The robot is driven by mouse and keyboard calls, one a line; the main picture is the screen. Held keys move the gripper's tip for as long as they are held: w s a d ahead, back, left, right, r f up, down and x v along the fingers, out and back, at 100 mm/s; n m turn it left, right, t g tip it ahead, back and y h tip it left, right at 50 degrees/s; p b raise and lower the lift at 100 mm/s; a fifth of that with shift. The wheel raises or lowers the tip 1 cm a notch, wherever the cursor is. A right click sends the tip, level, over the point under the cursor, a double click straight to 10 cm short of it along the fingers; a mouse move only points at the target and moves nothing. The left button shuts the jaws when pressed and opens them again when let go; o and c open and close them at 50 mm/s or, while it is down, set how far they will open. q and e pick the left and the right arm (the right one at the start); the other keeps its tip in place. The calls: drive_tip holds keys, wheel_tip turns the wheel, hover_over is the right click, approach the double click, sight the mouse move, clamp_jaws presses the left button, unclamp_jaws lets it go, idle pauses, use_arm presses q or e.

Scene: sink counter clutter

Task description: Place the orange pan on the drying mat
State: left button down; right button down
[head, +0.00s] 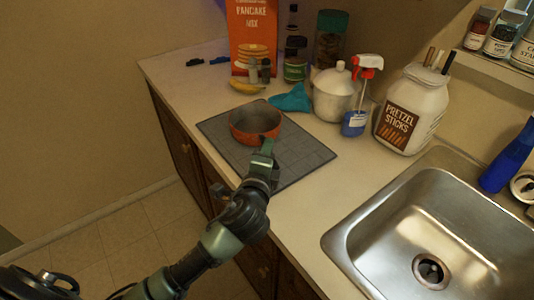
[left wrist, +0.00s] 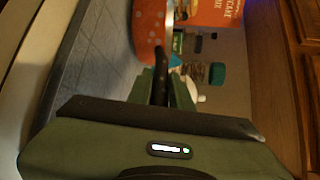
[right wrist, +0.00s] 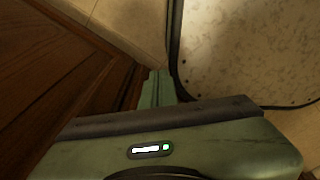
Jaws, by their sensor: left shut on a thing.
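The orange pan (head: 255,124) is upright over the dark grey drying mat (head: 306,158), toward its back left part. I cannot tell whether its base touches the mat. My left gripper (head: 265,150) is shut on the pan's handle at the mat's front side. In the left wrist view the dark handle (left wrist: 160,86) sits between the fingers, with the speckled orange pan (left wrist: 148,32) beyond. My right gripper (right wrist: 157,88) shows only in the right wrist view; its fingers are together with nothing visible between them, low beside brown cabinet wood.
A pretzel jar (head: 411,112) is to the right. The sink (head: 440,225) is at the front right. The mat's right part is bare.

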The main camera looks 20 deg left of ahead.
use_arm(q)
drive_tip(key=shift+f, duration=0.2)
drive_tip(key=shift+f, duration=0.2)
drive_tip(key=c, duration=1.3)
unclamp_jaws()
drive_tip(key=shift+s+r, duration=0.1)
drive_tip(key=shift+s, duration=0.1)
drive_tip(key=b+v, duration=0.1)
drive_tip(key=v, duration=1)
drive_tip(key=shift+s+d, duration=0.1)
drive_tip(key=shift+s, duration=0.25)
